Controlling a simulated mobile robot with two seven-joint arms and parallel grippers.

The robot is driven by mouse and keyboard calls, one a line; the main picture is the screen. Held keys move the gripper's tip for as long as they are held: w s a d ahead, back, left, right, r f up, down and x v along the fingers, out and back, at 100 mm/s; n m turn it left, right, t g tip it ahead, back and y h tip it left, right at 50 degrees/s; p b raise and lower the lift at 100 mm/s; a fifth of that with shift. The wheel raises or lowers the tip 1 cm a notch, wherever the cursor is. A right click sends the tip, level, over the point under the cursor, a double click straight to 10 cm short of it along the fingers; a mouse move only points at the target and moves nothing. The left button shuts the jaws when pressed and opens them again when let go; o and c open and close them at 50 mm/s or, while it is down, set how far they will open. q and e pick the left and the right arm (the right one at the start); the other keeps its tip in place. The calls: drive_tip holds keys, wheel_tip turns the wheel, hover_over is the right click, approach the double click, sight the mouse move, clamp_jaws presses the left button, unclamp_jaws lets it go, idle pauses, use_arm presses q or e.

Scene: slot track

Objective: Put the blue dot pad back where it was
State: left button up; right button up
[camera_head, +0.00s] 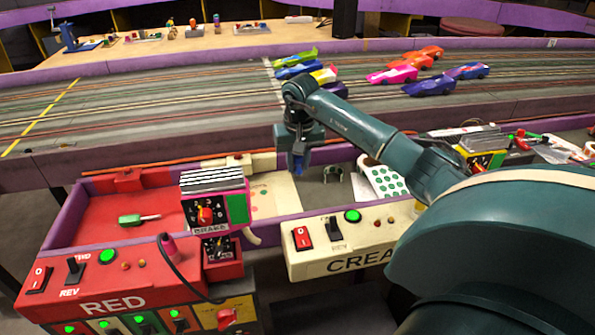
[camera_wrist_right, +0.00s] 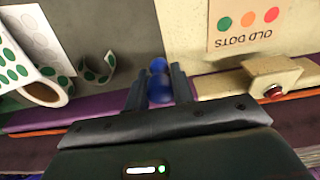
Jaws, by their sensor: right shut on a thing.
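In the head view only a bit of blue shows at the fingertips, and the arm hides the rest. The thing appears to be above the tray, but the gap beneath it is hard to judge. My left gripper is not in view.
A card marked OLD DOTS (camera_wrist_right: 245,25) lies near the gripper. White sheets with green dots (camera_head: 385,181) and a curled dot strip (camera_head: 333,172) are to the right. A red box (camera_head: 100,290) and a striped control block (camera_head: 213,200) stand left. Toy cars are on the track behind.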

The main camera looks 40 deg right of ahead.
wheel_tip(320, 180, down, 3)
drive_tip(key=shift+r, duration=0.2)
drive_tip(key=shift+f, duration=0.1)
drive_tip(key=o, duration=1)
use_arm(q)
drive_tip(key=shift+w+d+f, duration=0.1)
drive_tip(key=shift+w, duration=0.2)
use_arm(e)
drive_tip(key=shift+r, duration=0.55)
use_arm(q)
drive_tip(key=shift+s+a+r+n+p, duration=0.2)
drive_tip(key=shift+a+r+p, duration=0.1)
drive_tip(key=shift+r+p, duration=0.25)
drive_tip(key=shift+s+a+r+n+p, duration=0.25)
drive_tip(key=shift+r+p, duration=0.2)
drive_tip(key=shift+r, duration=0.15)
use_arm(e)
wheel_tip(320, 180, up, 11)
drive_tip(key=s, duration=0.1)
drive_tip(key=shift+a, duration=0.35)
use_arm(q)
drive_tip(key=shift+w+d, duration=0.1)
use_arm(e)
drive_tip(key=shift+s+r, duration=0.1)
